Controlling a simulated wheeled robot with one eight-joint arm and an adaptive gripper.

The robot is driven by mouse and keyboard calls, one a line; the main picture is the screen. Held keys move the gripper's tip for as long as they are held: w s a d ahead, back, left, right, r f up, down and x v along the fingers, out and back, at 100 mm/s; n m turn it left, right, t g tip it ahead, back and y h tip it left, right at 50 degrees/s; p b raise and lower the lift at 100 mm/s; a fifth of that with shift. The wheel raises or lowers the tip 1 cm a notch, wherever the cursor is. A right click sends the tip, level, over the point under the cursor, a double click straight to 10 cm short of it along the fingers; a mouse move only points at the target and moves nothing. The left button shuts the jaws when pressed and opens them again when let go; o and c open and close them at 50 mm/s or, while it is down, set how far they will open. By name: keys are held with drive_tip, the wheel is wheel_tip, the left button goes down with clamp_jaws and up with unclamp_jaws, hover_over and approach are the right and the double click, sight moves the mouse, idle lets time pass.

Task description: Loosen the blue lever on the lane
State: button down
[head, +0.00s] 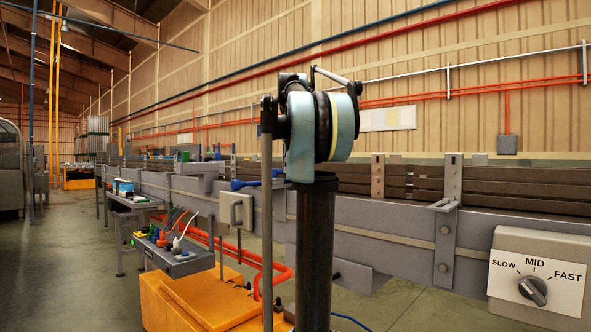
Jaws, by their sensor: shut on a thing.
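A blue lever (246,183) sits at the top edge of the grey side rail of the lane (380,228), just left of my arm. It lies roughly level, with its knobbed end to the left. A thin upright bar crosses in front of it and part of its right side is covered. My own arm stands upright in the middle of the head view and hides part of the lane behind it. I cannot make out my gripper or its fingers, so whether it touches the lever does not show.
A speed box (541,272) with a SLOW, MID, FAST knob is on the right. An orange box (192,300) stands low in front. The floor at far left is open.

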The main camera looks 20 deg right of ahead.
idle(0.4)
drive_tip(key=c, duration=1.5)
unclamp_jaws()
drive_tip(key=shift+d, duration=0.15)
drive_tip(key=shift+r, duration=3.95)
drive_tip(key=shift+c, duration=0.7)
